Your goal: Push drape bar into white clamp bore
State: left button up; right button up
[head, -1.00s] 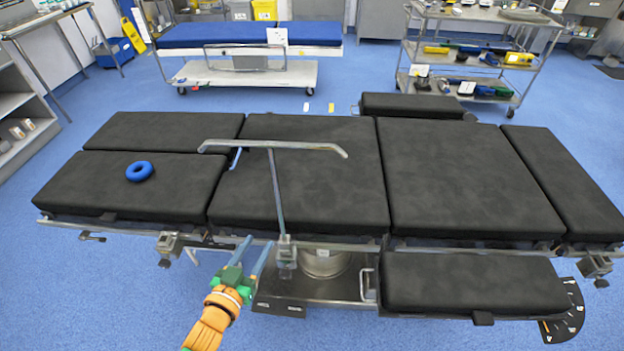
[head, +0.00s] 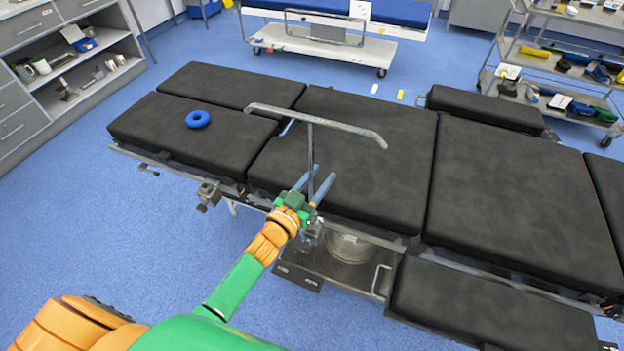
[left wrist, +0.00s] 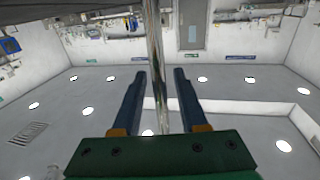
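The drape bar (head: 311,145) is a grey metal T with a long crossbar and a thin upright post, standing at the near side of the operating table. My left gripper (head: 322,170) is open at the lower part of the post, its two blue-grey fingers pointing away from me. In the left wrist view the post (left wrist: 154,50) runs between the open fingers (left wrist: 157,80), with gaps at both sides; contact cannot be told. The clamp at the post's foot is largely hidden behind my left gripper, so the bore and the bar's depth do not show. My right gripper is not in view.
The black-padded operating table (head: 365,165) fills the middle, with a blue ring (head: 197,119) on its left pad. A side rail clamp (head: 208,193) sits on the near edge. Shelves (head: 75,75) stand at left, a trolley (head: 565,60) at back right. The floor at left is clear.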

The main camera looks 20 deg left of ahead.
pick_arm(q)
jog(key=shift+a, duration=0.1)
grip_shut()
dwell(1.1)
